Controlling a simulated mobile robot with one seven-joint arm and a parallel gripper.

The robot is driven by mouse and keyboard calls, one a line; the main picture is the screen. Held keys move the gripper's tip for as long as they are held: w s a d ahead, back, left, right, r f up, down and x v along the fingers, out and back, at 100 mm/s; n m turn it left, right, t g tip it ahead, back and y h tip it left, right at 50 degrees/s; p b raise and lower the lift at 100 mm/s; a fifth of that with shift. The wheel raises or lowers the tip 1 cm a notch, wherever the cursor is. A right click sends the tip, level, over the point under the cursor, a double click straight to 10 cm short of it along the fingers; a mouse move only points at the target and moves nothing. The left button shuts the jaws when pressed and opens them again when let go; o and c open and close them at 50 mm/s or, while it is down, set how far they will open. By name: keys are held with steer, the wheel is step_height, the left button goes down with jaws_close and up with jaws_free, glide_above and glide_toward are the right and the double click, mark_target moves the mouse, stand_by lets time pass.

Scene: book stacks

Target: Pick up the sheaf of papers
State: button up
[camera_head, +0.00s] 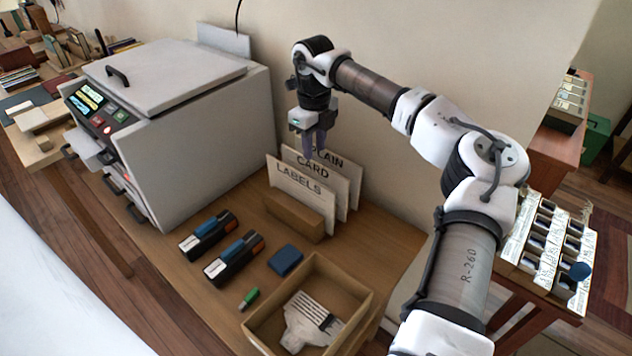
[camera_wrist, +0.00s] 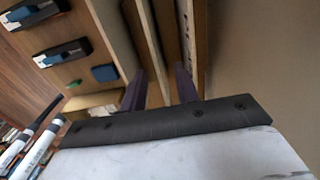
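No loose sheaf of papers can be made out clearly. Upright pale panels stand in a wooden rack (camera_head: 295,216), marked LABELS (camera_head: 300,183), CARD (camera_head: 313,166) and PLAIN; the gripper partly hides the rear one. Any papers between them are too hidden to tell. My gripper (camera_head: 314,150) points down just above the rear panels in the head view. In the wrist view, the two dark fingers of my gripper (camera_wrist: 160,88) are apart, with panel edges (camera_wrist: 150,50) running beyond and between them. I see nothing held; contact with the panels cannot be told.
A large grey printer (camera_head: 200,130) stands left of the rack. Two dark staplers (camera_head: 234,258), a blue block (camera_head: 286,261) and a green item (camera_head: 249,298) lie in front. The wall is close behind.

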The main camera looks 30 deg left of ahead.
mark_target(313, 175)
steer(key=shift+s+a+f+p, duration=0.15)
steer(key=shift+f+p, duration=0.35)
steer(key=shift+f, duration=1.9)
steer(key=shift+s+d+f+p, duration=0.15)
steer(key=shift+f+p, duration=0.3)
steer(key=shift+f, duration=1.95)
steer(key=shift+a, duration=0.1)
jaws_close()
